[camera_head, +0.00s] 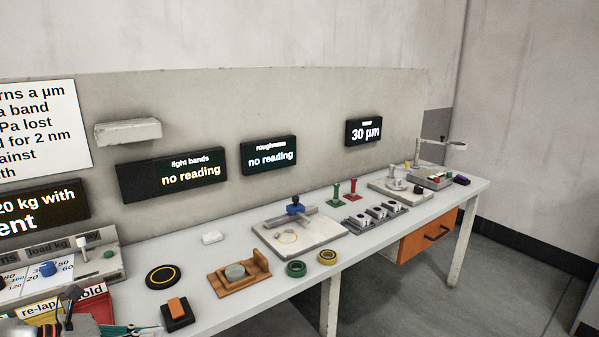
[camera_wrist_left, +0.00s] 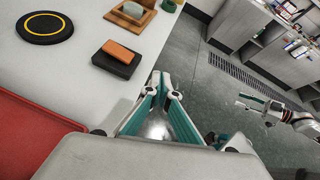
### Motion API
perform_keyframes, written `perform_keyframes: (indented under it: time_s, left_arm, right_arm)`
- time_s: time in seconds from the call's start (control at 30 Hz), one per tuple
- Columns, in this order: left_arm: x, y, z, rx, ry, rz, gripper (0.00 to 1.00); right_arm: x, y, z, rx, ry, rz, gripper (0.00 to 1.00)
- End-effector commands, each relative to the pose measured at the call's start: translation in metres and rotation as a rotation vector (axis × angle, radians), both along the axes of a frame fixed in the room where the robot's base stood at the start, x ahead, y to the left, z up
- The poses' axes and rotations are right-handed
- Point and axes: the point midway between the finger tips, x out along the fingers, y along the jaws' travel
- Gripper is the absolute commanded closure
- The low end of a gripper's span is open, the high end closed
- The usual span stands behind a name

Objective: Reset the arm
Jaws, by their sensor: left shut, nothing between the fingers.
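My left gripper (camera_head: 122,330) shows at the bottom left of the head view, low by the front edge of the bench. In the left wrist view its teal-lined fingers (camera_wrist_left: 166,88) are shut with nothing between them, beside the bench edge and over the floor. Close by on the bench is a dark block with an orange top (camera_head: 177,309), which also shows in the wrist view (camera_wrist_left: 118,56); the gripper is apart from it. A white and teal gripper (camera_wrist_left: 262,104), apparently my right one, shows small at the right of the wrist view; its jaws are unclear.
The long bench (camera_head: 215,319) carries a black disc with a yellow ring (camera_head: 163,276), a wooden holder (camera_head: 232,284), a pale plate (camera_head: 325,232) and green and yellow rings. A red tray (camera_wrist_left: 30,135) lies left in the wrist view. The floor (camera_head: 400,300) in front is clear.

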Motion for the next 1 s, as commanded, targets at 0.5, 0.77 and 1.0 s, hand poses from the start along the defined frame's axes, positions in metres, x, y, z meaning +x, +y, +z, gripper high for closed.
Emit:
perform_keyframes:
  time_s: [0.5,0.77,1.0]
  left_arm:
    - [-0.044,-0.063,-0.095,-1.500,0.568,0.775,1.00]
    - [-0.111,-0.101,-0.210,-2.058,0.976,1.349,1.00]
    - [-0.163,-0.150,-0.262,-2.258,1.224,1.666,1.00]
  right_arm:
    - [-0.006,0.001,-0.010,0.012,0.019,-0.003,0.60]
    - [-0.010,0.002,-0.012,0.018,0.028,-0.004,0.60]
    - [-0.013,0.002,-0.017,0.019,0.037,-0.003,0.60]
